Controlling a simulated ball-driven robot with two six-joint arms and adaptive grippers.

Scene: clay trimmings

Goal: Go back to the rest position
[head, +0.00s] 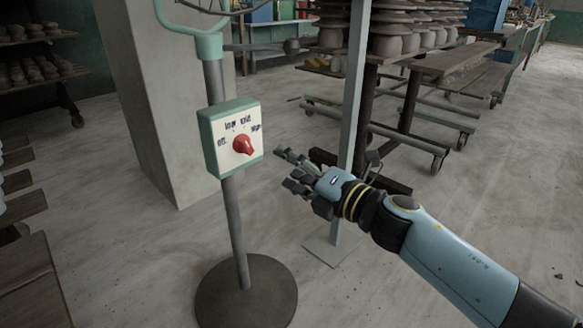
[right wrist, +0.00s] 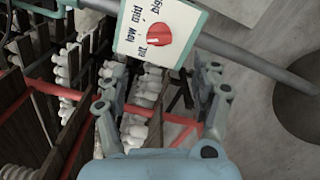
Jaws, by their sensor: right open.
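My right gripper (head: 290,172) is open and empty, just to the right of a green and white switch box (head: 228,160) on a grey pole. It does not touch the box in the head view. A red knob (head: 243,145) sits on the box's white face, which carries the printed words off, low, mid and high. The knob appears turned toward the high side. In the right wrist view, the two spread fingers (right wrist: 165,105) frame the space below the white face, and the red knob (right wrist: 158,38) shows beyond them. My left gripper is not in view.
The pole stands on a round dark base (head: 246,295) on the concrete floor. A thin grey upright post (head: 352,90) stands behind my right gripper. A concrete pillar (head: 165,100) is behind the box. Wheeled racks with stacked pottery (head: 395,42) stand at the back right.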

